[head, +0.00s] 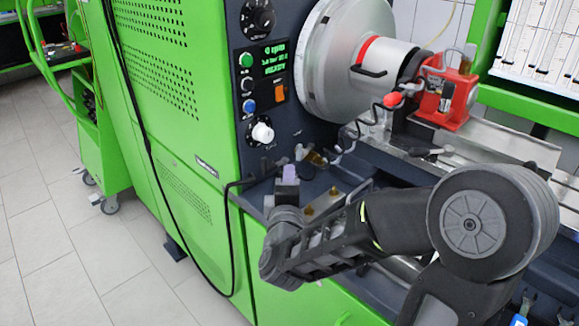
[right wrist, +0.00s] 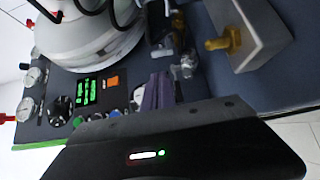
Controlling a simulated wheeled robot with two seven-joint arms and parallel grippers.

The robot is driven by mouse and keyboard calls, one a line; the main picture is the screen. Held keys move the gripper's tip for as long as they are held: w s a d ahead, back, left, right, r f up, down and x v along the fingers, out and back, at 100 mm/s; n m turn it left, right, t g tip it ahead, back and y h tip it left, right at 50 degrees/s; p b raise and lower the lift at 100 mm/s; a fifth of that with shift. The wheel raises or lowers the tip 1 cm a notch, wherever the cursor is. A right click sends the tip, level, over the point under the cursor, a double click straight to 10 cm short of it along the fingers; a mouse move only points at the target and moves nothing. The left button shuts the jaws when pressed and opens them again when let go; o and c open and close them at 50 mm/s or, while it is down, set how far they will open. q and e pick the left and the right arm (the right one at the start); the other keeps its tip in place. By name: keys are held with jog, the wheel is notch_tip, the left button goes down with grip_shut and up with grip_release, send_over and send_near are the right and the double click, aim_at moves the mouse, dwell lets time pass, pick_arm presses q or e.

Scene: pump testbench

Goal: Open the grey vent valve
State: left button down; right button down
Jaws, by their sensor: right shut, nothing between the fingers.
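My right gripper (head: 289,174) is in front of the machine's dark lower ledge, pointing up, with lilac fingertips close together and nothing between them. My left gripper is not in view.
A green cabinet (head: 190,110) with a control panel and white knob (head: 262,132) stands left of the gripper. A silver drum (head: 340,60) and red pump (head: 447,98) are behind. A block with a brass fitting (right wrist: 225,42) is near the fingers.

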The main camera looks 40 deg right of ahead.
jog(key=p+x, duration=0.3)
jog(key=x, duration=0.5)
jog(key=shift+w+d, duration=0.4)
jog(key=shift+w, duration=0.2)
jog(key=shift+s+d+p, duration=0.2)
jog(key=shift+s+p, duration=0.15)
jog(key=shift+s, duration=0.3)
